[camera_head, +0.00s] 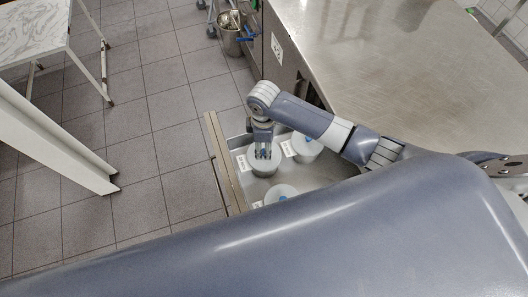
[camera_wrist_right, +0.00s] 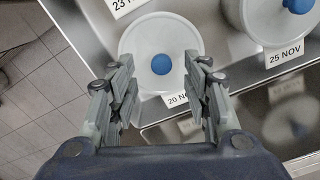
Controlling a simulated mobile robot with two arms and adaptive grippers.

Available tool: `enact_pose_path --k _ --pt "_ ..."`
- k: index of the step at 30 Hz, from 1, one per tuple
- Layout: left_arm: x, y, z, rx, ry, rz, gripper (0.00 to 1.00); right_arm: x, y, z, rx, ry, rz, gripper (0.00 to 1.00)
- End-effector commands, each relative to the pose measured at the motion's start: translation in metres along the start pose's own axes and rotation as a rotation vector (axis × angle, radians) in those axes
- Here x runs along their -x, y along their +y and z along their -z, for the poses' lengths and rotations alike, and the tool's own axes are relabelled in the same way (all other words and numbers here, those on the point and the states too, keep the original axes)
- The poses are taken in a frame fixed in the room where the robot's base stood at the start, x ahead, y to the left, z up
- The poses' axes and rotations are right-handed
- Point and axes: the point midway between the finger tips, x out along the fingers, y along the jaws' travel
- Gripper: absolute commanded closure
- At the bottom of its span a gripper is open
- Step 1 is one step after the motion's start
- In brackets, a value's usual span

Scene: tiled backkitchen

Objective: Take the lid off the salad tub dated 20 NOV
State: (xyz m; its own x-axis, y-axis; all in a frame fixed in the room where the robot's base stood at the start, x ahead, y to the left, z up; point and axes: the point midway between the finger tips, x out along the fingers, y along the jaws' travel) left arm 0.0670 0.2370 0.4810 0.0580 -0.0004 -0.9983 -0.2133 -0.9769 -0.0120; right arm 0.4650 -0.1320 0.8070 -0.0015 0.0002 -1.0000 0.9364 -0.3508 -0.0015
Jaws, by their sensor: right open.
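The tub dated 20 NOV has a round white lid (camera_wrist_right: 142,42) with a blue knob (camera_wrist_right: 160,64) in its middle. The lid sits on the tub. Its label (camera_wrist_right: 177,99) is partly hidden by a finger. In the head view this tub (camera_head: 264,168) stands in an open metal drawer. My right gripper (camera_head: 264,153) points down over it. In the wrist view the right gripper (camera_wrist_right: 162,78) is open, its fingers on either side of the knob and apart from it. My left gripper is not in view.
A tub labelled 25 NOV (camera_wrist_right: 265,22) stands to the right in the wrist view. A label starting with 23 (camera_wrist_right: 127,6) shows at the top. Two other tubs (camera_head: 306,150) (camera_head: 281,194) share the drawer (camera_head: 238,171). A steel counter (camera_head: 400,60) lies behind.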

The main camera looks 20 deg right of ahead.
Motion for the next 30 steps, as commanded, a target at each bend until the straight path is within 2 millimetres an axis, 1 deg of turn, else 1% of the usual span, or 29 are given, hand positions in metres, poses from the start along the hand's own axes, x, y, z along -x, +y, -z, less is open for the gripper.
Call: enact_pose_path --k 1,3,7,11,16,17,18,20,21,22,30 --pt "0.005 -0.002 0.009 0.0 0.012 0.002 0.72 -0.006 -0.002 -0.001 -0.001 -0.004 0.004 0.55" --pt "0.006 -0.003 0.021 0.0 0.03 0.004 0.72 -0.017 -0.002 -0.002 -0.001 -0.003 0.003 0.55" --pt "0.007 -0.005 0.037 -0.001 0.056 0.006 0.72 -0.029 -0.002 -0.001 0.0 0.0 0.001 0.55" --pt "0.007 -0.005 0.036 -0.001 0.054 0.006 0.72 -0.034 -0.002 -0.001 0.0 0.0 0.0 0.55" --pt "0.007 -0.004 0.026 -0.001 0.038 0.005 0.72 -0.034 -0.001 -0.001 0.0 0.0 0.0 0.55" --pt "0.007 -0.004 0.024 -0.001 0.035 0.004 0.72 -0.034 -0.001 -0.001 0.0 0.0 0.0 0.6" --pt "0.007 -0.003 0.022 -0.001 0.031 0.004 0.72 -0.034 -0.001 -0.001 0.0 0.0 0.0 0.69" --pt "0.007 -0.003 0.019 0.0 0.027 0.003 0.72 -0.034 -0.001 -0.001 0.0 -0.001 0.0 0.82" --pt "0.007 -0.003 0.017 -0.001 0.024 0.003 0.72 -0.034 -0.001 -0.001 0.0 -0.001 0.0 0.92" --pt "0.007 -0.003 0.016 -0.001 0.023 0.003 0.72 -0.034 -0.001 -0.001 0.0 -0.001 0.0 0.97" --pt "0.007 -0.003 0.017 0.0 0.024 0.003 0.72 -0.034 -0.001 -0.001 0.0 -0.001 0.0 0.98"
